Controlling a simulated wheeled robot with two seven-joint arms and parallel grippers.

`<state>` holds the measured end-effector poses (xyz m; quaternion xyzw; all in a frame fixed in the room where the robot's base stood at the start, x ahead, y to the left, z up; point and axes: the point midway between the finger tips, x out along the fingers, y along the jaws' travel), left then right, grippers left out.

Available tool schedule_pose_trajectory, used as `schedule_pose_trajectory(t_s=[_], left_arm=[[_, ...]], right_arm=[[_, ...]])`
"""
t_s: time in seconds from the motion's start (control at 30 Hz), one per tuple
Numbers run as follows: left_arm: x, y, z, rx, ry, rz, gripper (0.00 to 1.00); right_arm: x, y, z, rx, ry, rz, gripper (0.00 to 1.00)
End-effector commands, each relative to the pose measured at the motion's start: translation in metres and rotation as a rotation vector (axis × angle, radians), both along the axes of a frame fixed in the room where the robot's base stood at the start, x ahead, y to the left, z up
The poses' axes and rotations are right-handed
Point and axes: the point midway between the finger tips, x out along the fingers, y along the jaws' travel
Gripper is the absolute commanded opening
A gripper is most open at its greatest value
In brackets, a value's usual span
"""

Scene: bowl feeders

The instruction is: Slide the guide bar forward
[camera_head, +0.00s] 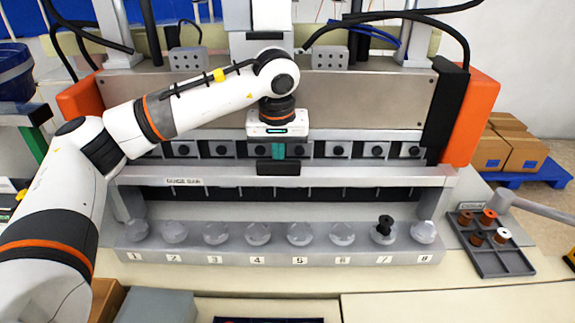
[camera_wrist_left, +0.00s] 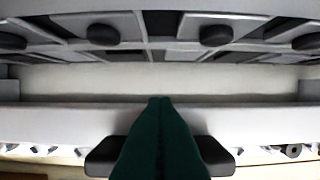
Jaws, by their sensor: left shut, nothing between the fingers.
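The guide bar (camera_head: 350,177) is a long light-grey bar across the front of the machine, with a "GUIDE BAR" label at its left. A black handle (camera_head: 278,168) sits at its middle. My left gripper (camera_head: 278,155), with green fingers, points down at the handle's far side. The fingers are shut with nothing between them. In the left wrist view the green fingers (camera_wrist_left: 160,105) overlap the bar (camera_wrist_left: 60,122) and hide the middle of the handle (camera_wrist_left: 100,158). I cannot tell whether they touch it. My right gripper is out of view.
A row of numbered clear bowls (camera_head: 258,233) stands in front of the bar; one holds a black spool (camera_head: 384,225). Behind the bar is a row of blocks with black knobs (camera_head: 338,151). A grey tray (camera_head: 500,262) with several spools lies at the right.

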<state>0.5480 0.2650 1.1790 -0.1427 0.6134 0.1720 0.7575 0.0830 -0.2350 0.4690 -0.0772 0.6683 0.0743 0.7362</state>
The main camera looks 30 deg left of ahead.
Motion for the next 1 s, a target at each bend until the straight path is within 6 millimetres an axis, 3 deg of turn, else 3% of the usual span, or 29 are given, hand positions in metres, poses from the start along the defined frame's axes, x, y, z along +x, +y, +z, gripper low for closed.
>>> schedule_pose_trajectory(t_s=[0.03,1.0], left_arm=[[-0.005,-0.001,-0.010,0.005,0.019,-0.002,0.00],[-0.048,-0.023,-0.010,0.005,0.019,-0.003,0.00]], right_arm=[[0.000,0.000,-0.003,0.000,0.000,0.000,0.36],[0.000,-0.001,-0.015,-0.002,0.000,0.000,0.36]])
